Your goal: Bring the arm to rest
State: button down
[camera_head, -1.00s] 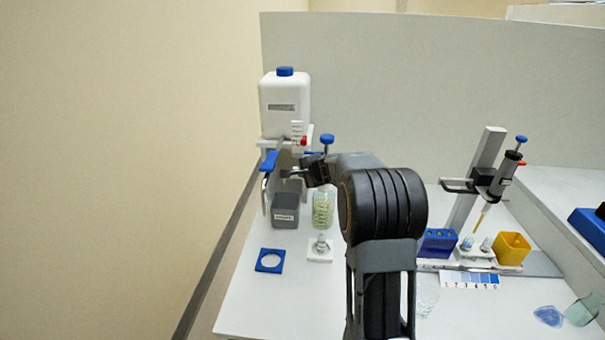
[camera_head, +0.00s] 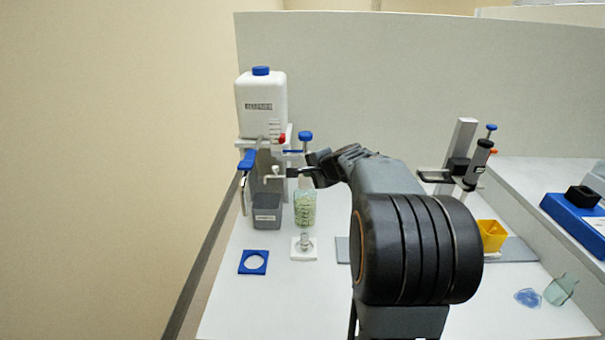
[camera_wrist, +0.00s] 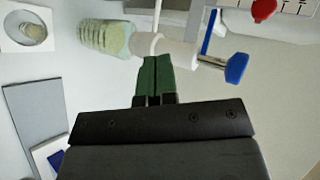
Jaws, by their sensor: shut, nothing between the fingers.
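My gripper (camera_head: 291,172) is at the end of my raised arm, in front of the dispensing stand and above the bench. It is close to the blue-knobbed fitting (camera_head: 305,137) in the head view, but I cannot tell whether they touch. In the wrist view my gripper (camera_wrist: 155,62) shows two green fingers pressed together with nothing between them. Just beyond the fingertips are a white cylinder with a blue lever (camera_wrist: 237,67) and a ribbed, pale green jar (camera_wrist: 104,38).
A white bottle (camera_head: 261,105) tops the stand at left. A grey bin (camera_head: 266,213), a jar (camera_head: 305,208), a blue ring plate (camera_head: 253,262) and a white square base (camera_head: 303,249) sit below. A yellow cup (camera_head: 492,235) stands right. My arm hides the middle bench.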

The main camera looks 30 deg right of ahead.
jog(key=shift+s+d+r, duration=0.15)
jog(key=shift+s+r, duration=0.1)
jog(key=shift+s, duration=0.15)
jog(key=s+a+f+n+g+p, duration=0.2)
jog(key=s+a+f+n+g, duration=0.4)
jog(key=s+a+n, duration=0.4)
jog(key=s+a+r+n+p, duration=0.1)
jog(key=s+a+n+p, duration=0.1)
jog(key=s, duration=0.4)
jog(key=s+a+r+n+g+h+p, duration=0.1)
jog(key=s+a+r+n+p, duration=0.1)
jog(key=s+a+n, duration=0.2)
jog(key=s+a, duration=0.1)
jog(key=s, duration=0.2)
jog(key=shift+a+r+n+g+h, duration=0.25)
jog(key=shift+a+n+g+h, duration=0.05)
jog(key=shift+a, duration=0.1)
